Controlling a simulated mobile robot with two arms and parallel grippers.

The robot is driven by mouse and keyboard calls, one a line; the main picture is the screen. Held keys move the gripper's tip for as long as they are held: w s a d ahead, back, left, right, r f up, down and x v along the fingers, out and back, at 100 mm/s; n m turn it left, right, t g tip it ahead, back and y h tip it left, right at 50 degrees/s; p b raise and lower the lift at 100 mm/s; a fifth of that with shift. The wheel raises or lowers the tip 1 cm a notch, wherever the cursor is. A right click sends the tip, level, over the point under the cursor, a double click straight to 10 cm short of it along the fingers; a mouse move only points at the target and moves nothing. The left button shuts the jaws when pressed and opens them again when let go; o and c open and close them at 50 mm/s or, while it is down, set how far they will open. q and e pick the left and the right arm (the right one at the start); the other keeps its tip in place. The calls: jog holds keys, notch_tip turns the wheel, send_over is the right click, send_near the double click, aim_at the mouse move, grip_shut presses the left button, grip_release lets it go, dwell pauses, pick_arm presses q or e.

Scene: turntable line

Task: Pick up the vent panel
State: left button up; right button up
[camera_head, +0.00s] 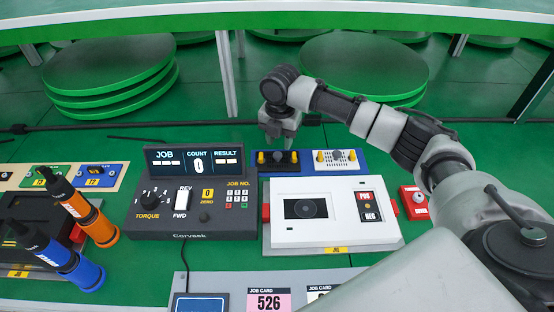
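A white plate with many small dark holes, which looks like the vent panel (346,165), lies in the right part of a blue tray (309,170) behind the white machine. A yellow piece and a grey knob stand on it. A black plate (285,168) with yellow pieces lies in the left part of that tray. My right gripper (278,139) points down above the back of the black plate, left of the perforated plate. Whether its fingers are apart is too small to tell. My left gripper is out of view.
A white machine (290,236) with POS/NEG buttons stands in front of the tray. A dark job controller (196,208) is left of it. Orange (104,230) and blue (86,272) screwdrivers stand at far left. A red lever box (415,203) is at right.

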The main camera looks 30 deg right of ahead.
aim_at(278, 154)
jog(key=f, duration=0.4)
jog(key=shift+s+a+f, duration=0.2)
jog(key=shift+a, duration=0.2)
jog(key=shift+f, duration=0.55)
jog(key=c, duration=0.7)
